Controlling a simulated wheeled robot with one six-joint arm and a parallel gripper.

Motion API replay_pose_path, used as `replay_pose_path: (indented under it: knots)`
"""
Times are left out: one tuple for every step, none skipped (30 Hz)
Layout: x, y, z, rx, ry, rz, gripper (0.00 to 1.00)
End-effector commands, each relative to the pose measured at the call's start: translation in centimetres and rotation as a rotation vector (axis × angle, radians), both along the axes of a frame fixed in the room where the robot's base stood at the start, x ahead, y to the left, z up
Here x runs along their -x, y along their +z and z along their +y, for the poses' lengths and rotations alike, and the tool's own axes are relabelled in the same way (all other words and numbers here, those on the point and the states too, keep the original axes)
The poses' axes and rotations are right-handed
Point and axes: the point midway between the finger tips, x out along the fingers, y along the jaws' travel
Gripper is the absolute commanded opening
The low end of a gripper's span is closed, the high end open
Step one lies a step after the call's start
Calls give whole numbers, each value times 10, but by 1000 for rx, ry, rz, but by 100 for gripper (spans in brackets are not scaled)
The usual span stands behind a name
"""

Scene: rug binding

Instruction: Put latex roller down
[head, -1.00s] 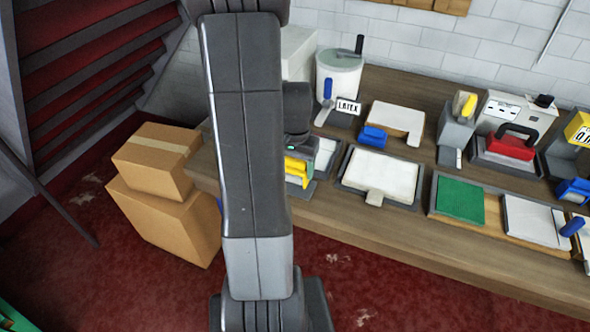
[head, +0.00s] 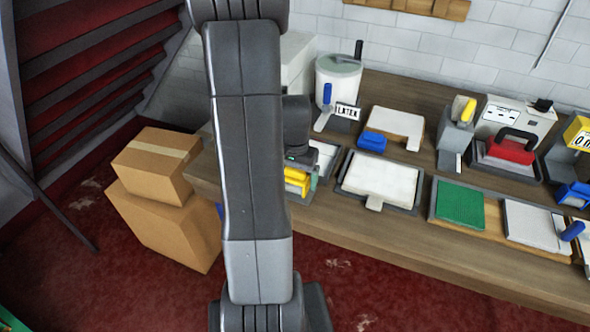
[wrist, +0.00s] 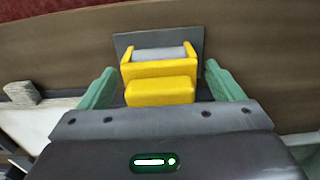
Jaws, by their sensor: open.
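The latex roller, with a yellow frame and handle (wrist: 160,91) and a grey cylinder (wrist: 160,54), rests on a dark grey plate (wrist: 124,43) on the wooden bench in the wrist view. My gripper (wrist: 161,82) is open, with one green finger on each side of the yellow handle and a visible gap on both sides. In the head view the yellow part of the roller (head: 296,184) shows at the bench's left front, beside my arm, which hides part of it.
The bench (head: 345,223) also holds a white tray (head: 380,178), a white bucket (head: 337,82) by a LATEX sign (head: 347,111), a blue-handled tool (head: 372,141) and a green pad (head: 460,204). Cardboard boxes (head: 165,225) stand on the floor at left.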

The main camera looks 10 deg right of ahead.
Motion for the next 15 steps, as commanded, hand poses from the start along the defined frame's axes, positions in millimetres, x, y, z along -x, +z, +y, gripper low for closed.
replay_pose_path:
  knots:
    - [0,4,0,0,0,0,87]
    - [0,6,0,1,0,-1,87]
    - [-1,8,0,1,0,-3,87]
    - [-1,12,0,1,0,-4,87]
    - [-1,16,0,1,0,-4,87]
    - [-1,22,0,1,0,-5,87]
    - [-1,27,0,1,0,-5,87]
    - [-1,33,0,1,0,-7,87]
    - [-1,41,0,1,0,-7,87]
    - [-2,48,0,1,0,-7,87]
    - [-2,54,0,1,0,-7,87]
    - [-1,62,0,1,0,-7,87]
    - [-1,68,0,1,0,-7,87]
    - [-2,75,0,1,0,-7,87]
    - [-1,83,0,1,0,-7,87]
